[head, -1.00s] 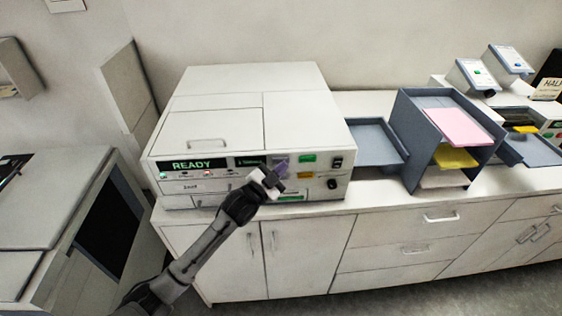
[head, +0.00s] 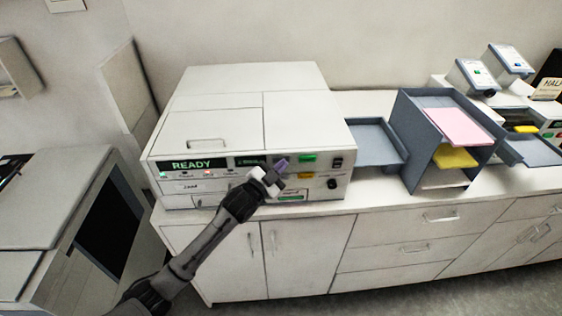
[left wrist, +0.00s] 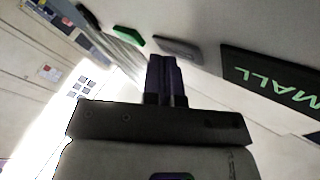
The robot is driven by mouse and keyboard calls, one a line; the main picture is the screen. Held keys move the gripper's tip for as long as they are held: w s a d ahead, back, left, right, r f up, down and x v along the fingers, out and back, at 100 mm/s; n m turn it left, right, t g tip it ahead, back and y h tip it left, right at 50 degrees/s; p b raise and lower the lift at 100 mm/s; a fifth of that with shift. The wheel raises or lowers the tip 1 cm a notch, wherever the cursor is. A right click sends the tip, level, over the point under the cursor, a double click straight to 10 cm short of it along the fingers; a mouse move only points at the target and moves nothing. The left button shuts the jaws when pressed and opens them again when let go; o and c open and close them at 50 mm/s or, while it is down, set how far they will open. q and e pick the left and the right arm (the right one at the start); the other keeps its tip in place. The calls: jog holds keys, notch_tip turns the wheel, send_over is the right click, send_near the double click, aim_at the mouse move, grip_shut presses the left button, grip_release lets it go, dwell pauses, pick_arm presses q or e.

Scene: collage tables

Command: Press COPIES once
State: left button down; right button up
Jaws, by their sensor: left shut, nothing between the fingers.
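The white copier (head: 235,110) stands on the counter, with a black display reading READY (head: 198,164) on its front. A smaller display sits to the right, and its letters MALL show in the left wrist view (left wrist: 275,82). My left gripper (head: 283,162) is shut and empty in front of the panel, right of this display. In the left wrist view, its dark fingers (left wrist: 164,62) point towards a grey button (left wrist: 178,48); I cannot tell whether they touch it. A green button (head: 308,158) and an orange button (head: 305,175) lie to the right. No COPIES label is readable. My right gripper is out of view.
A grey tray (head: 372,140) is to the right of the copier, then a grey paper rack (head: 412,145) with pink and yellow sheets. A black switch (head: 337,163) and a knob (head: 332,184) are at the panel's right. Another grey machine (head: 50,190) stands at the left.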

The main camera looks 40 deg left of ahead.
pick_arm(q)
jog(key=shift+s, duration=0.1)
dwell(0.3)
jog(key=shift+s+d+p, duration=0.55)
jog(key=shift+d, duration=0.05)
jog(key=s+d+p, duration=0.2)
jog(key=s+d, duration=0.1)
jog(key=shift+s+d+p, duration=0.25)
jog(key=shift+d+p, duration=0.05)
dwell(0.3)
dwell(0.8)
